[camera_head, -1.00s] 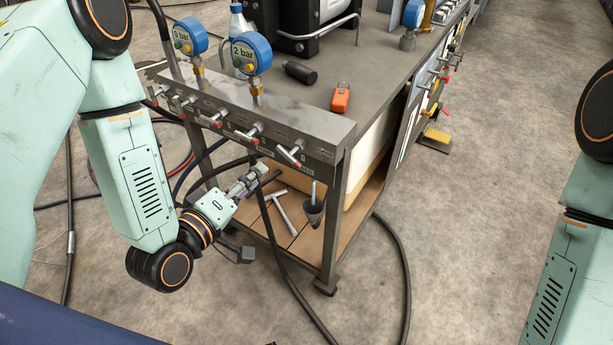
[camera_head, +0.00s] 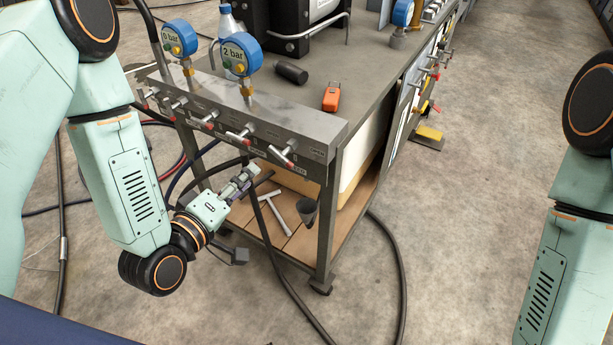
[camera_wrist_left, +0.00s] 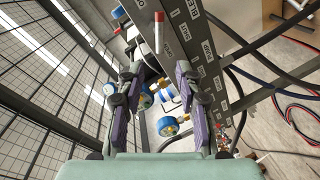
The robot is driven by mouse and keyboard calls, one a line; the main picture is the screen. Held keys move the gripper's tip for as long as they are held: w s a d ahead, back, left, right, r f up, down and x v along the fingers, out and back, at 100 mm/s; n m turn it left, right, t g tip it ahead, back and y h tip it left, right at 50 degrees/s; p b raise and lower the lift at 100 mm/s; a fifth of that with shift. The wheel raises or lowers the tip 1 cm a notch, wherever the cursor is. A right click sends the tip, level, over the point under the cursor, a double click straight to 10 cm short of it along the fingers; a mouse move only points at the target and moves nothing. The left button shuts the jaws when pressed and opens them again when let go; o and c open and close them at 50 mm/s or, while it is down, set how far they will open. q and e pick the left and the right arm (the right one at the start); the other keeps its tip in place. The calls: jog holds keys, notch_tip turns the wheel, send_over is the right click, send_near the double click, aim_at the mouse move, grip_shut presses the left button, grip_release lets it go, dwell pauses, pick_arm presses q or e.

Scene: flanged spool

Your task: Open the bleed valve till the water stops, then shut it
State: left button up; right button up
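The manifold (camera_head: 235,112) on the cart's front edge carries a row of red-tipped T-handle valves. A label reading BLEED shows in the left wrist view (camera_wrist_left: 193,9), near a red-tipped handle (camera_wrist_left: 158,32). The end valve (camera_head: 284,156) at the right of the row may be the bleed valve; its label is too small to read in the head view. My left gripper (camera_head: 250,174) is below the manifold, apart from the handles. Its fingers stand apart and empty in the left wrist view (camera_wrist_left: 158,85). I cannot make out any water. My right gripper is out of view.
Two blue gauges stand on the manifold, one reading 0 bar (camera_head: 175,38), the other 2 bar (camera_head: 240,54). A dark cone-shaped cup (camera_head: 307,211) and a grey T-shaped tool (camera_head: 274,213) are at the lower shelf (camera_head: 345,213). Black hoses (camera_head: 400,270) trail over the floor.

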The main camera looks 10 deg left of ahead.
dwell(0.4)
pick_arm(q)
jog(key=shift+o, duration=0.4)
jog(key=shift+f, duration=0.1)
jog(key=m+t+h+b, duration=0.2)
jog(key=m+b, duration=0.2)
jog(key=b, duration=0.5)
send_near(281, 153)
jog(key=x, duration=0.3)
jog(key=shift+n, duration=0.3)
jog(key=shift+f+b+x, duration=0.2)
jog(key=shift+b+x, duration=0.05)
jog(key=shift+x, duration=1.5)
jog(key=shift+f+b+x, duration=0.2)
jog(key=shift+b+x, duration=0.05)
jog(key=shift+x, duration=1.5)
jog(key=shift+d, duration=0.1)
jog(key=shift+c, duration=0.2)
grip_shut()
